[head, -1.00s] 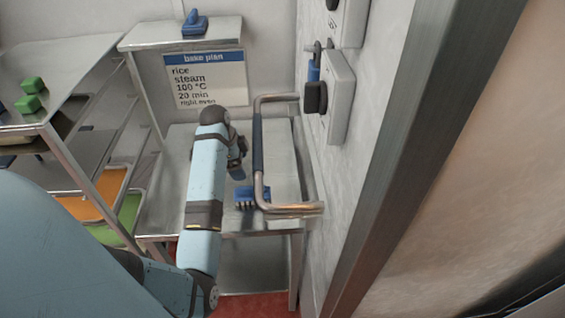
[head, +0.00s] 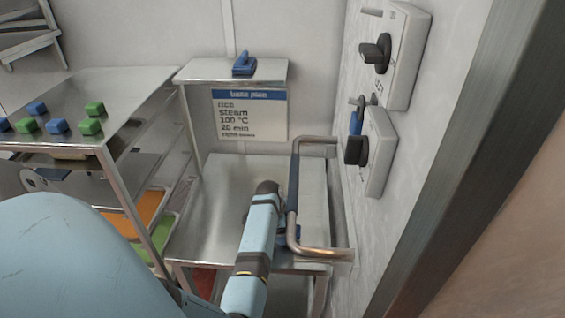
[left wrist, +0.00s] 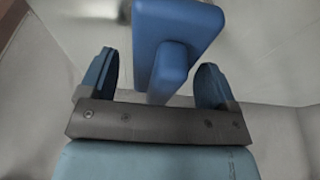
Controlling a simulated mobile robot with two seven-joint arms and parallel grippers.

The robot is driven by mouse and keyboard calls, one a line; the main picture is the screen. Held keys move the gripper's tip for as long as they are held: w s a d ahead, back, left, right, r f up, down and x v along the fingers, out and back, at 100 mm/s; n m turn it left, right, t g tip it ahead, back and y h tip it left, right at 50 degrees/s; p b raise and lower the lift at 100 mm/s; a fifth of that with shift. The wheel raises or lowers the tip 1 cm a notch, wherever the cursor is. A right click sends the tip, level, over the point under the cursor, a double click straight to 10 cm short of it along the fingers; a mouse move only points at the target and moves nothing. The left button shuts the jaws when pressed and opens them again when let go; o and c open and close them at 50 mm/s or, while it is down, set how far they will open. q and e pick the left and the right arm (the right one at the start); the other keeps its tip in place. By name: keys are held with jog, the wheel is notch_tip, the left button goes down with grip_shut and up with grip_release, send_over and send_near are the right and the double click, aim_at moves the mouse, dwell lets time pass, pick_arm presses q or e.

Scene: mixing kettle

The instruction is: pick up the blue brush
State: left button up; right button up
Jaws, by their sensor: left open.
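The blue brush (head: 290,232) lies on the lower metal table, mostly hidden behind my left arm and a bent metal handle. In the left wrist view a blue object with a flat block and a bar-like handle, seemingly the brush (left wrist: 178,25), shows between the fingers. My left gripper (left wrist: 155,75) is open, one finger on each side of it; I cannot tell whether they touch it. In the head view that gripper is hidden behind its own arm. My right gripper is not in view.
The bent handle (head: 320,253) stands close right of my arm, beside a wall with knob boxes (head: 380,150). A blue tool (head: 243,65) sits on the upper shelf (head: 200,72). Blue and green blocks (head: 90,127) lie on the left table. The lower table's left part (head: 215,205) is clear.

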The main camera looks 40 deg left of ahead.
pick_arm(q)
jog(key=shift+f, duration=0.2)
jog(key=c, duration=1.1)
jog(key=shift+o, duration=0.2)
